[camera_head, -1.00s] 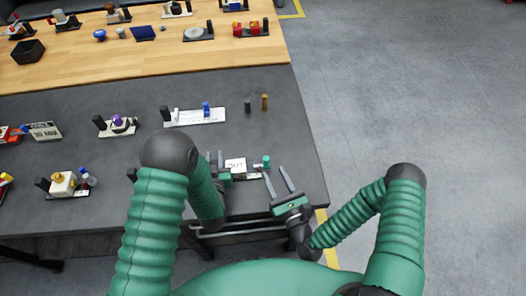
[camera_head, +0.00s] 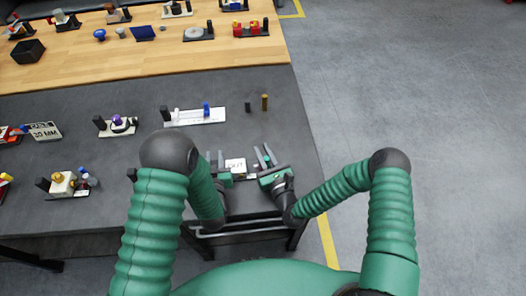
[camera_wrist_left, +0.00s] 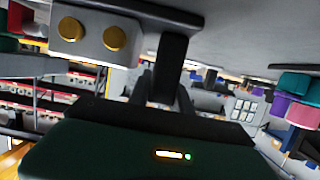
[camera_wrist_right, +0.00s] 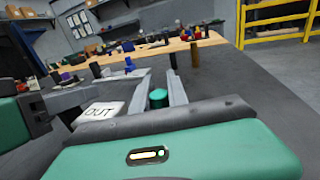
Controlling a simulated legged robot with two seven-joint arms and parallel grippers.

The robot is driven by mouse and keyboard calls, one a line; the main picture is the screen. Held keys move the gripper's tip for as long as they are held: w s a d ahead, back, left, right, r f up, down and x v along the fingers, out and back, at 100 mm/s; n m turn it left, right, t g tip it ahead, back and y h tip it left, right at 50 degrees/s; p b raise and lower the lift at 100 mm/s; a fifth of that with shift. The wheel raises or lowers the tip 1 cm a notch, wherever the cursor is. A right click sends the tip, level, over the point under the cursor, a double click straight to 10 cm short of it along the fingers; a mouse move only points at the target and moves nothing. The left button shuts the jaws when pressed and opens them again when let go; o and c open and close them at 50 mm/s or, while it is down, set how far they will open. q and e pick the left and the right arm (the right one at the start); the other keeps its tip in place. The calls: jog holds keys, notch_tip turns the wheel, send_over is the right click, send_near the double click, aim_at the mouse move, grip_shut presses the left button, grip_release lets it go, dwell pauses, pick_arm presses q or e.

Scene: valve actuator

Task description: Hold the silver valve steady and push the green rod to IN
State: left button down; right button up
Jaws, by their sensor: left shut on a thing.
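The green rod shows its round end (camera_wrist_right: 157,99) in the right wrist view and as a small green tip (camera_head: 267,161) in the head view. My right gripper (camera_head: 263,153) is open, with its fingers on either side of the rod end and a gap visible. A white plate reading OUT (camera_wrist_right: 100,113) stands beside it; it also shows in the head view (camera_head: 236,166). My left gripper (camera_head: 214,156) is shut on a black post (camera_wrist_left: 173,62), left of the plate.
A white fixture with a blue part (camera_head: 206,110) and two small upright pegs (camera_head: 265,102) stand farther back on the dark table. A yellow and white fixture (camera_head: 63,184) stands at the left. The table's right edge is close to my right gripper.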

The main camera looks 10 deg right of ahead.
aim_at(251, 163)
pick_arm(q)
jog(key=shift+s+f, duration=0.1)
jog(key=shift+f, duration=0.1)
pick_arm(e)
grip_shut()
jog(key=shift+d, duration=0.1)
dwell(0.7)
pick_arm(q)
jog(key=shift+d, duration=0.15)
pick_arm(e)
jog(key=shift+a, duration=2.3)
jog(key=o, duration=0.6)
grip_release()
jog(key=shift+o, duration=0.2)
jog(key=v, duration=1.2)
jog(key=shift+s, duration=0.1)
